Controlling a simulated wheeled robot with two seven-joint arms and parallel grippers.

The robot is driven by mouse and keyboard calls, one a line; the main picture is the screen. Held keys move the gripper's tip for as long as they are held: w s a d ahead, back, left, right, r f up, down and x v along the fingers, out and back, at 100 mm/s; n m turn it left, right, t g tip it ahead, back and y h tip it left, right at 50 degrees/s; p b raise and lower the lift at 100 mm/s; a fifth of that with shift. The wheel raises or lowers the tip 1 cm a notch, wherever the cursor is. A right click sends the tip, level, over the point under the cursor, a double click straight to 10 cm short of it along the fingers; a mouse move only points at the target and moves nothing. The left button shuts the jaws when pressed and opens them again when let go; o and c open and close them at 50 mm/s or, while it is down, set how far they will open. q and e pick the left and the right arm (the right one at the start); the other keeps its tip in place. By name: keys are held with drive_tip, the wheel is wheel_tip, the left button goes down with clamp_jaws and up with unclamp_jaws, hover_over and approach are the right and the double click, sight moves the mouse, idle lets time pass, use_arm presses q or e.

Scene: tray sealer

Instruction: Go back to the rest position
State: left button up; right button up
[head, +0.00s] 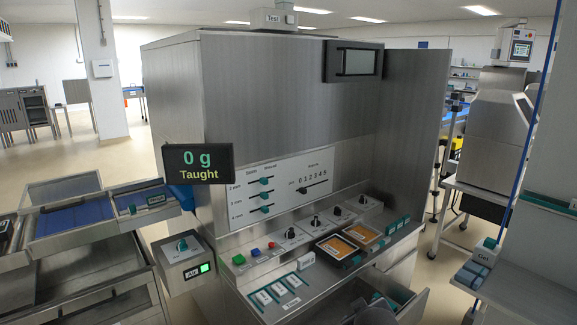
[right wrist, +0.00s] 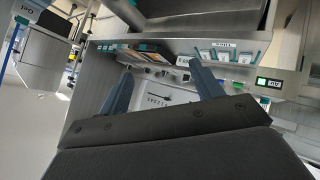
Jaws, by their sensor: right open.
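My right gripper (right wrist: 161,70) is open in the right wrist view, with its two blue-grey fingers well apart and nothing between them. The steel tray sealer (head: 290,105) fills the middle of the head view, and its front with knobs and sliders shows beyond the fingers in the right wrist view. A dark rounded shape at the bottom of the head view, by an open drawer (head: 408,306), is cut off, and I cannot tell if it is part of my right arm. My left gripper is in neither view.
The sealer's ledge carries two orange-topped dark trays (head: 337,247) and a rack of white cards (head: 278,291). A display (head: 198,163) reads "0 g Taught". An air switch box (head: 184,258) is lit green. A steel side table with blue panels (head: 75,219) stands left, a shelf (head: 530,240) right.

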use_arm(q)
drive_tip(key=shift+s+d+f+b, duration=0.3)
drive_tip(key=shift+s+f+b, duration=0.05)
drive_tip(key=shift+b, duration=0.8)
use_arm(e)
drive_tip(key=s+a+f+m+g+y, duration=0.1)
drive_tip(key=s+f+g, duration=0.3)
drive_tip(key=s+f, duration=0.9)
drive_tip(key=s+a+f+m+g+y, duration=0.2)
drive_tip(key=s+f, duration=1)
drive_tip(key=s, duration=0.8)
drive_tip(key=shift+s+a+f+g, duration=0.4)
drive_tip(key=shift+a+g, duration=0.3)
drive_tip(key=shift+g, duration=0.3)
drive_tip(key=shift+c, duration=0.5)
